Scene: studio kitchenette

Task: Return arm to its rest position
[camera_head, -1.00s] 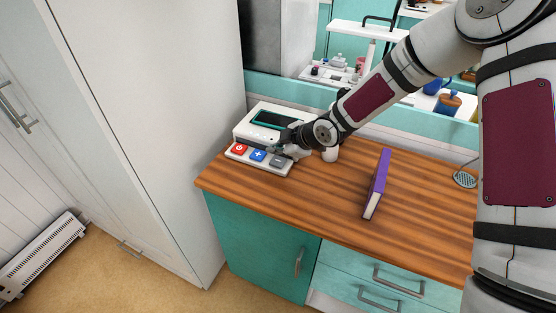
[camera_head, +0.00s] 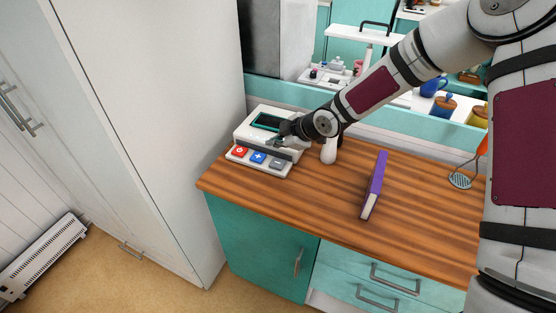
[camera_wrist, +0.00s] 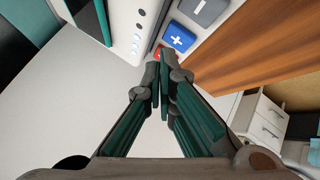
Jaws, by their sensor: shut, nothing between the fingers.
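My gripper (camera_head: 277,143) is at the white device (camera_head: 243,131) on the left end of the wooden counter, above its top and behind the row of buttons. It is shut and empty. In the wrist view my gripper (camera_wrist: 160,88) has its fingers together, with the fingertips in front of the red button (camera_wrist: 158,52). The blue plus button (camera_wrist: 179,38) and grey minus button (camera_wrist: 207,10) show beyond the tips. In the head view the red button (camera_head: 240,151), blue button (camera_head: 258,157) and grey button (camera_head: 277,163) are all in sight. I cannot tell whether the fingers touch the device.
A purple book (camera_head: 374,186) stands on the wooden counter (camera_head: 320,210). A white bottle-like object (camera_head: 329,150) stands by my forearm. A slotted utensil (camera_head: 460,181) lies at the right. A tall white cabinet (camera_head: 150,120) borders the counter's left. The front counter area is clear.

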